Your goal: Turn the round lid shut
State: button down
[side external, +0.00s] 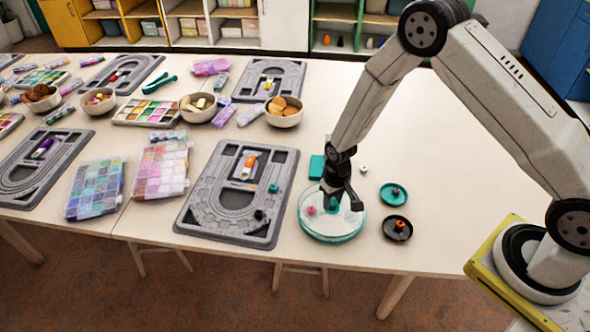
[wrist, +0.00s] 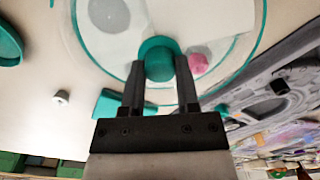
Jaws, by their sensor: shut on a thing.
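The round lid (side external: 343,221) is a clear disc with a teal rim, lying on a shallow round container on the table. A teal knob (wrist: 159,61) stands up from it. My gripper (wrist: 159,85) is shut on this knob, with one finger on each side. In the side view my gripper (side external: 333,203) comes down from above and hides part of the knob. A pink piece (wrist: 198,63) shows beside the knob, and also in the side view (side external: 311,210). A grey round spot (wrist: 108,14) shows on the disc. I cannot tell whether the lid is seated.
A teal dish (side external: 393,188) and a black dish (side external: 397,238) lie right of the container. A teal block (side external: 317,166) and small white piece (side external: 364,169) lie behind it. A grey bead board (side external: 205,205) is close on the left. The table further right is clear.

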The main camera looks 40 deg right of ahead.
aim_at(333, 202)
jog(key=m, duration=1.3)
jog(key=shift+m, duration=0.4)
jog(key=m, duration=0.7)
jog(key=shift+s, duration=0.1)
jog(key=m, duration=0.6)
jog(key=shift+m, duration=0.3)
jog(key=shift+c, duration=1.6)
grip_release()
jog(key=shift+r, duration=0.15)
jog(key=shift+a+r, duration=0.1)
jog(key=shift+r, duration=3.65)
